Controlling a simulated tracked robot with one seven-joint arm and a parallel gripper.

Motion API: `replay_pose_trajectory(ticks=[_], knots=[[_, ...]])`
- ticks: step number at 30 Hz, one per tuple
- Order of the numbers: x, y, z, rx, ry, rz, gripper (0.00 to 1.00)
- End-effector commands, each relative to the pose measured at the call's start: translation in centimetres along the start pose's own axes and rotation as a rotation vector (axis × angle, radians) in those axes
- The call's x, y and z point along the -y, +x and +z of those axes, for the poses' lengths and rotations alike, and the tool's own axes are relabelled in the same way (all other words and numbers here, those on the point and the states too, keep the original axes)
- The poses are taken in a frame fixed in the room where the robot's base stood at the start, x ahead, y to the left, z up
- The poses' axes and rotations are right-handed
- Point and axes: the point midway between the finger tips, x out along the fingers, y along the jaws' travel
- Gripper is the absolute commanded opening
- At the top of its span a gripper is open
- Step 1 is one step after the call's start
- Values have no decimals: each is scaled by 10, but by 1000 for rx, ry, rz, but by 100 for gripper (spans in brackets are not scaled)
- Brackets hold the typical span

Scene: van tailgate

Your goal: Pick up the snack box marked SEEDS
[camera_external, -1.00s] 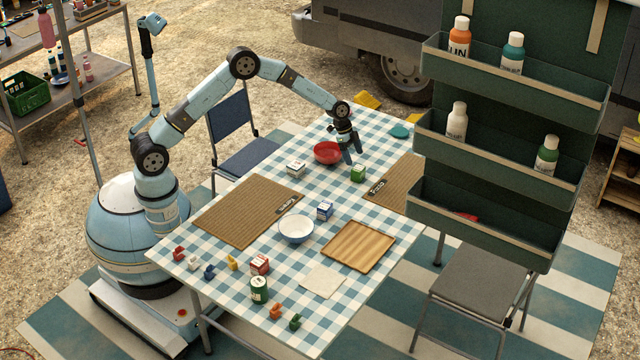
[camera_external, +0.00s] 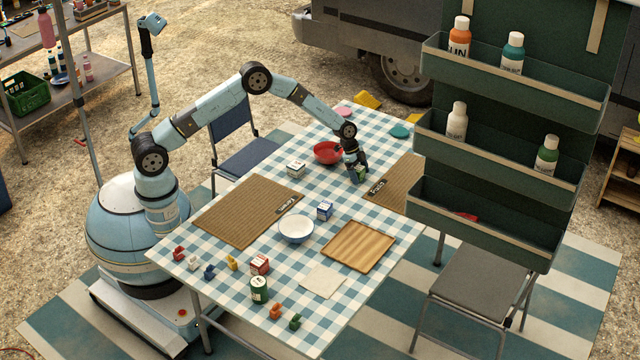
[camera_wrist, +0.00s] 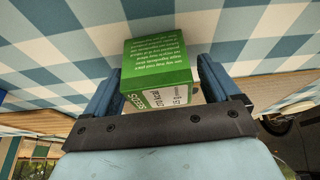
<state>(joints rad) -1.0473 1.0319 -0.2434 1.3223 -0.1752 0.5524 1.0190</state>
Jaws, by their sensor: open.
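The green and white snack box marked SEEDS (camera_wrist: 158,75) stands between the two blue fingers of my gripper (camera_wrist: 158,88) in the wrist view. Its lettering reads upside down there. The fingers are open, one on each side of the box; I cannot tell whether either touches it. In the external view my gripper (camera_external: 355,170) points down over the box (camera_external: 361,172) near the far side of the checked table, and partly hides it.
A red bowl (camera_external: 328,152) stands just left of my gripper, with a white box (camera_external: 296,169) nearby. A brown mat (camera_external: 398,186) lies to the right. A blue-marked box (camera_external: 325,210) and white bowl (camera_external: 296,229) stand nearer the front. Green hanging shelves (camera_external: 505,150) rise at the right.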

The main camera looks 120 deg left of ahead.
Motion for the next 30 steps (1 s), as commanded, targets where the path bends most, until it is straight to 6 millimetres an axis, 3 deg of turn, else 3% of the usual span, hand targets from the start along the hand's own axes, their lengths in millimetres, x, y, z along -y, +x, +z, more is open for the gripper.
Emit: replay_pose_trajectory(ticks=[4, 21, 30], knots=[[0, 0, 0, 0, 0, 0, 87], [0, -1, 0, 0, 0, 0, 33], [0, -3, -1, -1, 0, -1, 31]])
